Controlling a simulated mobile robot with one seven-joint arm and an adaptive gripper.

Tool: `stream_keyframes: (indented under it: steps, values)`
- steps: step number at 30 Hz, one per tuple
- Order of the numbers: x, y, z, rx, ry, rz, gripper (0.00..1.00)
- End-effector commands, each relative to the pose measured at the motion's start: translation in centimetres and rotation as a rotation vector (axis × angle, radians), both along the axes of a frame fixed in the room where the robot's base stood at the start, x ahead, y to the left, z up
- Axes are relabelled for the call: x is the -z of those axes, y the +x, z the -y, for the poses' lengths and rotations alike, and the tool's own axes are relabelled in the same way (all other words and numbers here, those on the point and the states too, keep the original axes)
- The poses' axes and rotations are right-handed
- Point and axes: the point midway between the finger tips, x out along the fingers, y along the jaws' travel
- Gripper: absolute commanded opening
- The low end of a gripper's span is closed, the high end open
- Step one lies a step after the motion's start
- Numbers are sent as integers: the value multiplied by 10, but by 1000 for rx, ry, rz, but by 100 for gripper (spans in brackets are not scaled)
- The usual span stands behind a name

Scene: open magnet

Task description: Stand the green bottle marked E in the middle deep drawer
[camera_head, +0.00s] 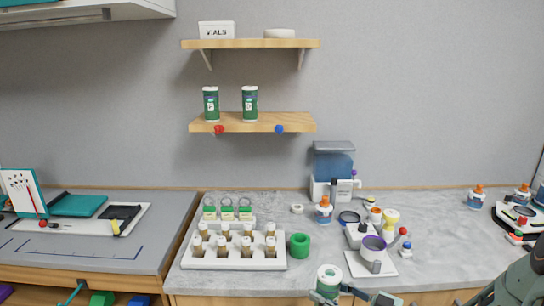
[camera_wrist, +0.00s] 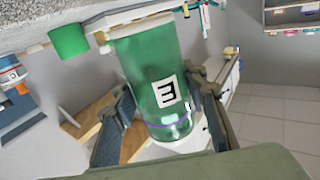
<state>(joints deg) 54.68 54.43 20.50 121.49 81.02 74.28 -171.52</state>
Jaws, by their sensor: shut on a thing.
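The green bottle marked E (camera_wrist: 148,62) fills the middle of the wrist view, with its white letter label and a purple band showing. My gripper (camera_wrist: 162,95) is shut on it, one finger on each side. In the head view the bottle (camera_head: 328,276) shows its white and green top at the bottom edge, in front of the counter, with my gripper (camera_head: 350,297) beside it. The bottle's lower part is cut off there. The middle deep drawer cannot be made out for certain in either view.
Two similar green containers (camera_head: 250,103) stand on the lower wall shelf (camera_head: 265,122). A green cup (camera_head: 300,246) and a white rack of vials (camera_head: 232,262) stand on the counter. A white tray with a purple-rimmed cup (camera_head: 372,250) is to the right. Wooden drawer parts (camera_head: 40,274) show at lower left.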

Motion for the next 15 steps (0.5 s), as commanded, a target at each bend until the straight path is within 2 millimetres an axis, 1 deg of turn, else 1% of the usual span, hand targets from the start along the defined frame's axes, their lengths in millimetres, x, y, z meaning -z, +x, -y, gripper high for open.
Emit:
stream_keyframes:
  steps: [1, 3, 9, 15]
  values:
    - [-13, 0, 0, 0, 2, 3, 4]
    - [-19, 1, 0, 1, 2, 4, 4]
    - [-27, 1, 0, 3, 3, 6, 4]
    - [-29, 1, 0, 4, 3, 7, 4]
